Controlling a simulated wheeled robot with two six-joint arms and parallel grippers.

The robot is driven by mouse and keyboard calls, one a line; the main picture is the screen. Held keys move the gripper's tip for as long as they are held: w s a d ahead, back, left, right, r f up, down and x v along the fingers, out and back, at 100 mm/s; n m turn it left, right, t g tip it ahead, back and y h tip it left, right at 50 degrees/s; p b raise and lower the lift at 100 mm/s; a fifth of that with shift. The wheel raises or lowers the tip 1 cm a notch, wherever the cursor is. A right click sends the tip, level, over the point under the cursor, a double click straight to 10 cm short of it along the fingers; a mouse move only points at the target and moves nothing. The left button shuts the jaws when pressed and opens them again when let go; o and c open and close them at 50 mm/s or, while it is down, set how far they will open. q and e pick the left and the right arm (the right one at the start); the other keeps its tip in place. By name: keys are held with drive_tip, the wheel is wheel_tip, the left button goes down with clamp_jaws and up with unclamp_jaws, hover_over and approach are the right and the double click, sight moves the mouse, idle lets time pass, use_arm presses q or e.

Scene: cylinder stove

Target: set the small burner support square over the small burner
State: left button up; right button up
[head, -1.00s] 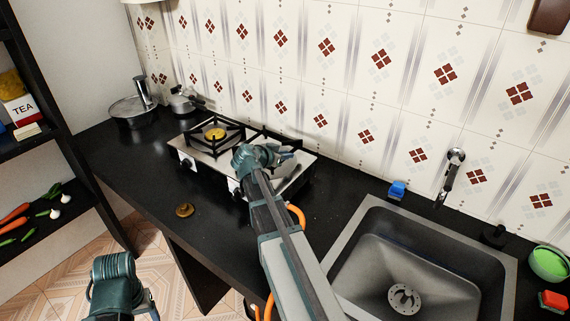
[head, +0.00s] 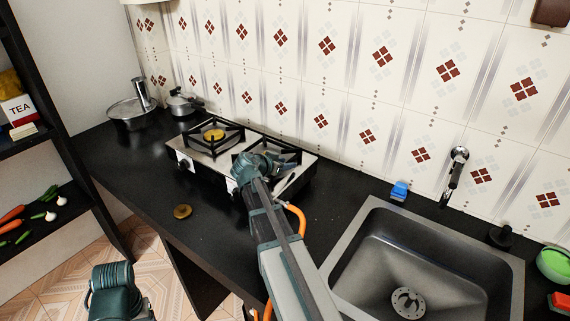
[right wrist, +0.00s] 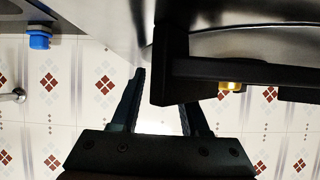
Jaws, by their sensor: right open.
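The stove (head: 200,163) stands on the black counter against the tiled wall. On its left half a black support (head: 222,128) stands around a brass burner (head: 213,134). A second black support (head: 285,146) is on the right half, partly hidden behind my right gripper (head: 284,167); the burner there is hidden. I cannot tell from the head view whether this support sits square. In the right wrist view my right gripper (right wrist: 160,100) is open, with a black support corner (right wrist: 170,65) close to its fingertips. My left gripper (head: 112,290) is low at the left; its fingers are unclear.
A brass disc (head: 182,211) lies on the counter in front of the stove. Pots (head: 134,115) stand at the back left. A sink (head: 365,230) is at the right, with a blue object (head: 399,190) behind it. The counter's front left is otherwise clear.

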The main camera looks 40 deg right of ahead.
drive_tip(key=shift+r, duration=0.2)
drive_tip(key=p+v, duration=0.5)
drive_tip(key=v, duration=0.5)
drive_tip(key=shift+a+r, duration=0.1)
drive_tip(key=shift+a, duration=0.1)
drive_tip(key=shift+s+a+r+p, duration=0.1)
drive_tip(key=shift+a+r+p, duration=0.05)
drive_tip(key=shift+a+p, duration=0.15)
drive_tip(key=shift+s+a+r+p, duration=0.1)
drive_tip(key=shift+a+p, duration=0.1)
drive_tip(key=shift+a, duration=0.15)
drive_tip(key=shift+a, duration=0.15)
drive_tip(key=s+a+f+n+g+y, duration=0.1)
drive_tip(key=s+a+f+n+y, duration=0.2)
drive_tip(key=a, duration=0.9)
drive_tip(key=s+a+f+n+g+y, duration=0.1)
drive_tip(key=s+a+f+n+y, duration=0.3)
drive_tip(key=s+a+n, duration=0.4)
drive_tip(key=s+a+f+n+g+y, duration=0.1)
drive_tip(key=s+a+f+n+y, duration=0.2)
drive_tip(key=a+n, duration=0.4)
drive_tip(key=s+a+f, duration=0.1)
drive_tip(key=s+a, duration=0.1)
drive_tip(key=a, duration=0.7)
drive_tip(key=shift+s+a+n+g, duration=0.3)
drive_tip(key=shift+s+n+g, duration=0.1)
